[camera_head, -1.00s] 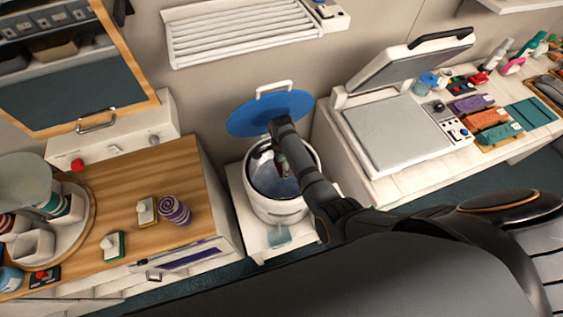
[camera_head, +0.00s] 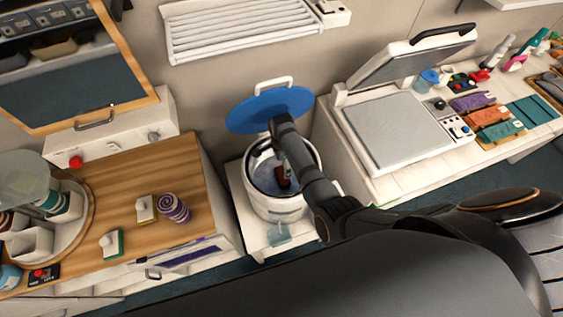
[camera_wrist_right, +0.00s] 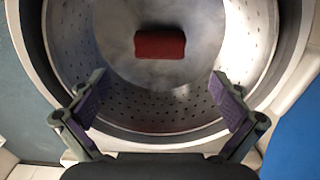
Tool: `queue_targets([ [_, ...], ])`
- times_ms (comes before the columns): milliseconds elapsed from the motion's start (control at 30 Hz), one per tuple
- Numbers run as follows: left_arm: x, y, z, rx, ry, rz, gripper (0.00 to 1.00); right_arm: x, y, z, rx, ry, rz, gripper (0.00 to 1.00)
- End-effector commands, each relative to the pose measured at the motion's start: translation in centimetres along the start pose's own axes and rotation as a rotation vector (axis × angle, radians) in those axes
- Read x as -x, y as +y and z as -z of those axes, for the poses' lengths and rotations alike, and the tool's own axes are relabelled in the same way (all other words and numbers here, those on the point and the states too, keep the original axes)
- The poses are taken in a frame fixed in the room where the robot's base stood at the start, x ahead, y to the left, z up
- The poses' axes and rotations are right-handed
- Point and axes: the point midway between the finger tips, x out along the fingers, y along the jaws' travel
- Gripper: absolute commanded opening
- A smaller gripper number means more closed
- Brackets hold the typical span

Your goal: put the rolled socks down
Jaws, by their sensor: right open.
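The rolled socks show as a dark red bundle (camera_wrist_right: 160,44) at the bottom of a round metal drum (camera_wrist_right: 112,88) in the right wrist view. In the head view the red bundle (camera_head: 283,186) shows inside the white washing tub (camera_head: 277,207). My right gripper (camera_wrist_right: 157,98) is open, its two purple-padded fingers spread wide over the drum's near side. The bundle lies beyond the fingertips, apart from them. In the head view my right arm reaches down over the tub and hides part of its opening. My left gripper is not in view.
The tub's blue round lid (camera_head: 270,110) stands open behind it. A wooden counter (camera_head: 120,190) with a purple spiral roll (camera_head: 174,208) is at left. A white press (camera_head: 400,130) stands at right, with several small items beyond it.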

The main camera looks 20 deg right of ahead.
Motion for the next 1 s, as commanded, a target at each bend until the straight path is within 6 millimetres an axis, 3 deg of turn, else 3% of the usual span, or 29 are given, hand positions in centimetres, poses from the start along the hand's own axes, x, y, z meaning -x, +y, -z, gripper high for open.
queue_targets([
  [267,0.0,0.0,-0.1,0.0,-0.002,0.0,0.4,0.0,0.0,0.0,0.0,0.0,0.0,1.0],
  [500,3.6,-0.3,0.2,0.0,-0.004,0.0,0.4,3.6,0.0,0.0,0.0,0.0,0.001,1.0],
  [767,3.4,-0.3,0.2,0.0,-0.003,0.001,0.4,6.6,-0.1,0.0,0.0,0.0,0.002,1.0],
  [1000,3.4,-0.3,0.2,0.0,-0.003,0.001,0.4,7.0,0.0,0.0,0.0,0.0,-0.001,1.0],
])
